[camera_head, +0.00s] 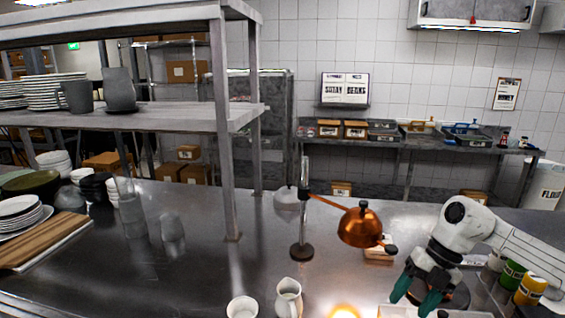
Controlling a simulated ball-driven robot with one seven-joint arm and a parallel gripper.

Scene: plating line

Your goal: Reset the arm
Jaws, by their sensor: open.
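My gripper (417,292) is at the lower right, at the end of my white and black arm. It points down over the steel counter, with its two dark green fingers apart and nothing visible between them. The fingers are above or in front of a pale tray (400,311) at the bottom edge; I cannot tell whether they touch it.
A copper heat lamp (360,227) on a stand (301,252) is left of my gripper. A white pitcher (289,299) and a white cup (242,308) stand at the front. Yellow (530,290) and green (512,274) containers are close on the right. The middle-left counter is mostly clear.

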